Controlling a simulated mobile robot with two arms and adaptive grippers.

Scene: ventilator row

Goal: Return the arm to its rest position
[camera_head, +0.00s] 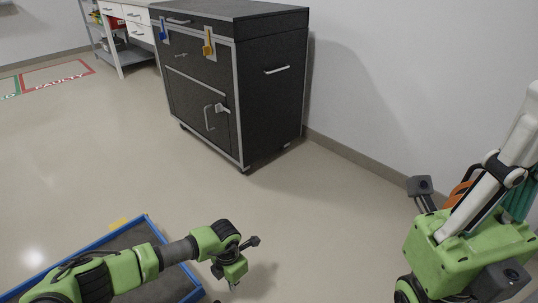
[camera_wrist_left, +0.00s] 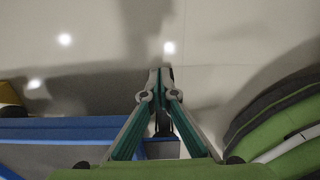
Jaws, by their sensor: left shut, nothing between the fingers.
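My left arm comes in from the lower left of the head view, green with dark joints. Its gripper (camera_head: 235,286) hangs down at the end of the wrist, over the open floor. In the left wrist view the two grey and teal fingers (camera_wrist_left: 160,72) meet at their tips, with nothing between them. A blue-rimmed dark platform (camera_head: 143,218) lies beneath the arm. Its blue edge also shows in the left wrist view (camera_wrist_left: 60,130).
A dark wheeled cabinet (camera_head: 272,95) stands against the wall. A white desk (camera_head: 128,30) and a grey shelf unit stand at the back left. The middle floor is clear.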

